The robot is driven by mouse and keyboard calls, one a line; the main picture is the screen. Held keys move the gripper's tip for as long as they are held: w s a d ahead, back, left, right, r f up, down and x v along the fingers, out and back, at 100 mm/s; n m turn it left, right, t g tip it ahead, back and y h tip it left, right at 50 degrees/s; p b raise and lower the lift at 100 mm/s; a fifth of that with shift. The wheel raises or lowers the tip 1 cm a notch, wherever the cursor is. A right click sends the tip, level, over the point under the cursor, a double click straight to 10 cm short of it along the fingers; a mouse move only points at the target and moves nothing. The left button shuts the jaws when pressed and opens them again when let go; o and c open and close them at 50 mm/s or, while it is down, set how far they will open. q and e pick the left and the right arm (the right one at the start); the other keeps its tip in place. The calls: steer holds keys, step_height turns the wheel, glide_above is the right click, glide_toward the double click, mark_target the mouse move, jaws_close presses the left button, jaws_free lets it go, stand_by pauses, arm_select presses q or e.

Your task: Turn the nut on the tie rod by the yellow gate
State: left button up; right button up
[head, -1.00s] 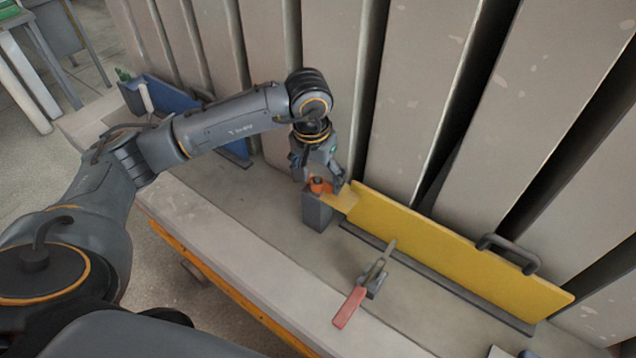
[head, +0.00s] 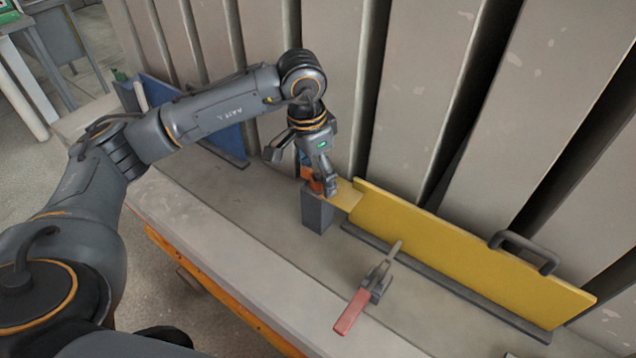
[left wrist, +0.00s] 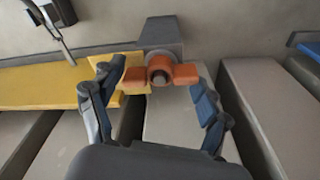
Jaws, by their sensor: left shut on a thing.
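The orange winged nut (left wrist: 185,74) sits on the dark end of the tie rod (left wrist: 158,77), against a grey block (head: 317,214). The yellow gate (head: 440,246) stands beside it, to the right in the head view and to the left in the left wrist view (left wrist: 45,88). My left gripper (head: 318,184) is shut on the nut, one finger at each wing tip in the left wrist view. In the head view the fingers partly hide the nut. My right gripper is not in view.
A toggle clamp with a red handle (head: 352,312) stands in front of the gate. The gate has a dark handle (head: 524,250) on top. Tall grey panels (head: 400,90) rise close behind. A blue plate (head: 215,125) stands at the left. The bench front is clear.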

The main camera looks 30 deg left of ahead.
mark_target(313, 182)
arm_select(q)
steer(key=shift+s, duration=0.2)
jaws_close()
steer(key=o, duration=1.1)
jaws_free()
steer(key=shift+s+a+f, duration=0.1)
steer(key=shift+o, duration=1.3)
steer(key=shift+w+d, duration=0.4)
steer(key=shift+s+a, duration=0.1)
steer(key=shift+a, duration=0.05)
step_height(313, 182, up, 12)
steer(key=s, duration=0.1)
steer(key=shift+a, duration=0.2)
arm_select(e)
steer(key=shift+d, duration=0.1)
